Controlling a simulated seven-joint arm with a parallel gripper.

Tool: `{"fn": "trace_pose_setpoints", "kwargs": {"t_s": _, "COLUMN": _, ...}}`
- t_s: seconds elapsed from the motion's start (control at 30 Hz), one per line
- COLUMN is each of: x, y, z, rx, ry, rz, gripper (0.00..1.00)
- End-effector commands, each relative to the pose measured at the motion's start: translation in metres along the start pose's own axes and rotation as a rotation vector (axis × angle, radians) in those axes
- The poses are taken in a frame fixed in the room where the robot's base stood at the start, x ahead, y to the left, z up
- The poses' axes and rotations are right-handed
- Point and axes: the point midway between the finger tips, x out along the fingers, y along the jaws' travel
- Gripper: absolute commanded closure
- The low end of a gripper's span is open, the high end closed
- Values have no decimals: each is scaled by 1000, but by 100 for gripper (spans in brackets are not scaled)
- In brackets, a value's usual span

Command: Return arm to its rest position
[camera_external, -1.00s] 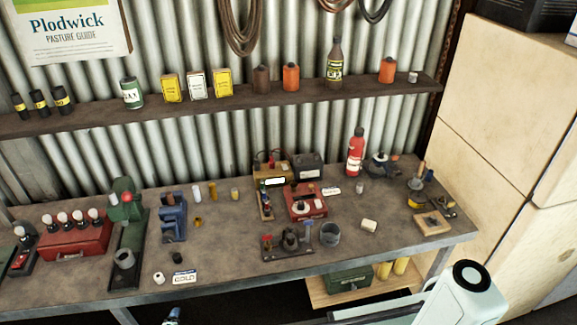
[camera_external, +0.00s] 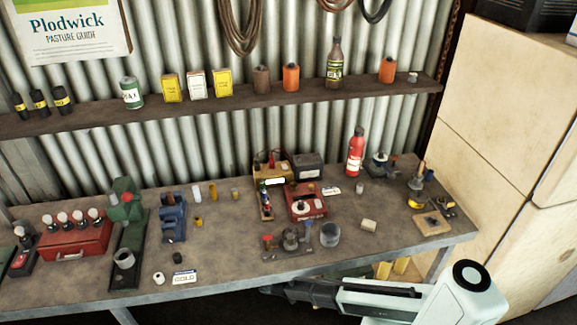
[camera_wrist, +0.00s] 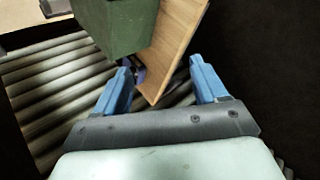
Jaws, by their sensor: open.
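My gripper (camera_external: 268,290) is at the lower middle of the external view, at the end of my arm, which reaches in from the lower right. It sits in front of the bench's front edge and below its top. In the wrist view my gripper (camera_wrist: 158,62) shows two blue fingers spread apart, with nothing held between them. Behind the fingers are a green box (camera_wrist: 122,28) and a wooden board (camera_wrist: 172,48).
The workbench (camera_external: 225,245) holds many small items, including a red toolbox (camera_external: 75,241), a green press (camera_external: 127,215) and a metal cup (camera_external: 330,235). A wooden cabinet (camera_external: 500,130) stands at the right. The dark floor in front of the bench looks clear.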

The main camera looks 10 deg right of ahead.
Motion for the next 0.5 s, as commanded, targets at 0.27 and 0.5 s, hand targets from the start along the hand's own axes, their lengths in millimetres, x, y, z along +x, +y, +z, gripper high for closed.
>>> {"fn": "trace_pose_setpoints", "kwargs": {"t_s": 0.27, "x": 86, "y": 46, "z": 74, "rx": 170, "ry": -236, "rz": -14, "gripper": 28}}
{"fn": "trace_pose_setpoints", "kwargs": {"t_s": 0.5, "x": 140, "y": 74, "z": 142, "rx": 298, "ry": -434, "rz": -28, "gripper": 28}}
